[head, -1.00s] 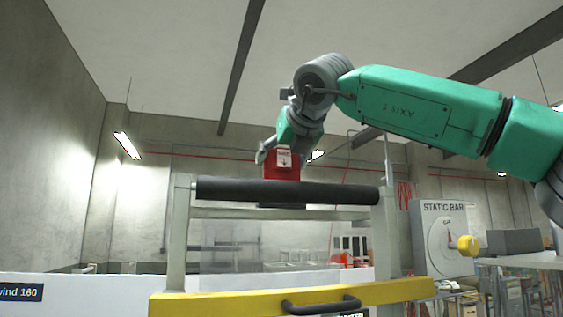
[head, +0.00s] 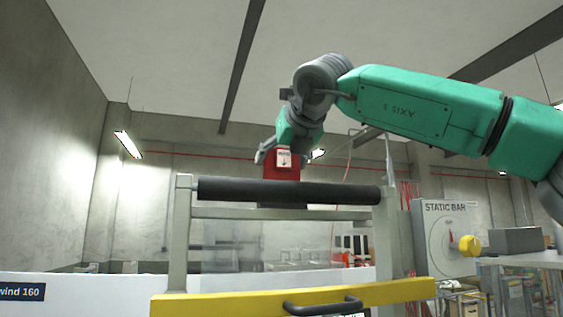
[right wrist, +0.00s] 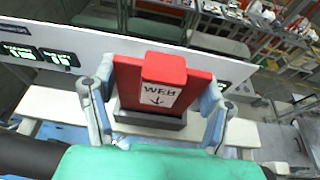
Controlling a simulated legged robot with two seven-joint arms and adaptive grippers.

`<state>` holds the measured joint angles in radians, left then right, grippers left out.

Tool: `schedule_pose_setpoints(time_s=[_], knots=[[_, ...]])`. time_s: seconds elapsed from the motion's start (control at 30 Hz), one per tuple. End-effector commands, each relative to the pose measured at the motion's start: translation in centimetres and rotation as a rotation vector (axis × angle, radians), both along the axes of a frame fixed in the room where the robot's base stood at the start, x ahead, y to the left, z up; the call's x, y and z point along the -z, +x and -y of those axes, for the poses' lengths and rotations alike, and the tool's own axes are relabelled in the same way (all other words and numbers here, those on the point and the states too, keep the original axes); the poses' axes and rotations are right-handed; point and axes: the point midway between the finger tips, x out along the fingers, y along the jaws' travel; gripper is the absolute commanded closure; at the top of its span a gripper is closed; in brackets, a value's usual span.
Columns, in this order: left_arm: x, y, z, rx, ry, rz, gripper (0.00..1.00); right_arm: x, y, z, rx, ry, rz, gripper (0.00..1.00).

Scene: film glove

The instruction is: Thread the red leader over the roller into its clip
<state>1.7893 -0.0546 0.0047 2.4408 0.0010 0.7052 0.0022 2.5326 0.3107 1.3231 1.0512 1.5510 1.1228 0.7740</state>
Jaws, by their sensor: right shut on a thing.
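The red leader (head: 281,171), a block with a white arrow label, stands upright just behind the black roller (head: 288,192) in the head view. My right gripper (head: 279,158) reaches it from behind and above. In the right wrist view the leader (right wrist: 133,84) shows its "WEB" label, and my right gripper (right wrist: 158,112) is shut on it, one finger on each side. A dark grey block (right wrist: 150,119), perhaps the clip, lies directly at the leader's lower edge. I cannot tell whether the leader is seated in it. My left gripper is not in view.
A pale frame (head: 179,235) carries the roller. A yellow bar (head: 235,302) with a dark handle crosses in front. A "STATIC BAR" panel (head: 446,212) and a yellow knob (head: 470,245) stand at the right. A white panel (head: 90,290) is at lower left.

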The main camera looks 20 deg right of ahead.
Motion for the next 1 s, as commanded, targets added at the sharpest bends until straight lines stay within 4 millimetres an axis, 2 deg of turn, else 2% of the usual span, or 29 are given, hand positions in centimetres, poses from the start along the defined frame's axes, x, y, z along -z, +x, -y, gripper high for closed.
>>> schedule_pose_setpoints(time_s=[0.7, 1.0], knots=[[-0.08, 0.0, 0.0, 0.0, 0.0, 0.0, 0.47, -0.02, -0.02, 0.0, 0.0, 0.0, 0.001, 0.71], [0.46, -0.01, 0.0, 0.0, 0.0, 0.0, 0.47, 0.63, 0.0, 0.02, 0.0, 0.0, 0.001, 0.71]])
